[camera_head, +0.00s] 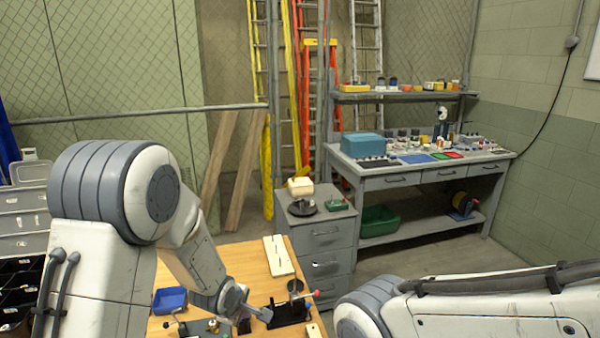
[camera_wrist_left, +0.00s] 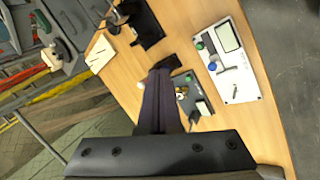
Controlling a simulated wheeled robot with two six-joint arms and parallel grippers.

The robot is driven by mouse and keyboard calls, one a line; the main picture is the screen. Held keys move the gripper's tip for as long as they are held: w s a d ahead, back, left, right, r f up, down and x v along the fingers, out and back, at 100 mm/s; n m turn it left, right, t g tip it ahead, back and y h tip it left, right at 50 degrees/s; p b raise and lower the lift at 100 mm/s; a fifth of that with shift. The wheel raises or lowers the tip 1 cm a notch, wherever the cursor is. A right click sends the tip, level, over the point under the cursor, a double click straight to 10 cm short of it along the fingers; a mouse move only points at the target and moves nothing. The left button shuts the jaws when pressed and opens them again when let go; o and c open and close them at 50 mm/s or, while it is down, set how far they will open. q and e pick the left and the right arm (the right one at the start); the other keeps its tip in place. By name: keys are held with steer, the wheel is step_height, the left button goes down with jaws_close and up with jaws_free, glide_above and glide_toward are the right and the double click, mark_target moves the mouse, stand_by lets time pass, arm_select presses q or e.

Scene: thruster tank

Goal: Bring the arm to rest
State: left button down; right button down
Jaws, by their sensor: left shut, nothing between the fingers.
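My left arm (camera_head: 112,195) comes in from the left in the head view and bends down over the wooden table (camera_head: 235,262). My left gripper (camera_head: 266,315) is low over the front of the table, close to a black fixture (camera_head: 290,310) with a red knob. In the left wrist view the dark fingers of the gripper (camera_wrist_left: 163,68) are together and empty, beside a dark board with small parts (camera_wrist_left: 186,88). I cannot tell whether they touch it. My right arm (camera_head: 480,312) lies across the lower right; its gripper is not in view.
A blue bin (camera_head: 169,300) and a pale slotted board (camera_head: 278,256) are on the table. A white panel with green and blue knobs (camera_wrist_left: 232,85) shows in the wrist view. A grey drawer cabinet (camera_head: 322,240) stands behind the table, and open floor lies to its right.

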arm_select(q)
steer(key=s+d+r+m+g, duration=0.1)
steer(key=s+d+r+m, duration=0.3)
steer(key=s+m, duration=0.15)
steer(key=s+d+r+m+g, duration=0.2)
steer(key=s+d+r+m, duration=0.25)
steer(key=s, duration=0.25)
steer(key=s+r+m+g, duration=0.3)
steer(key=s+m, duration=0.9)
steer(key=s, duration=0.5)
steer(key=shift+s+d+r, duration=0.15)
steer(key=shift+s+r, duration=0.25)
steer(key=shift+r, duration=0.1)
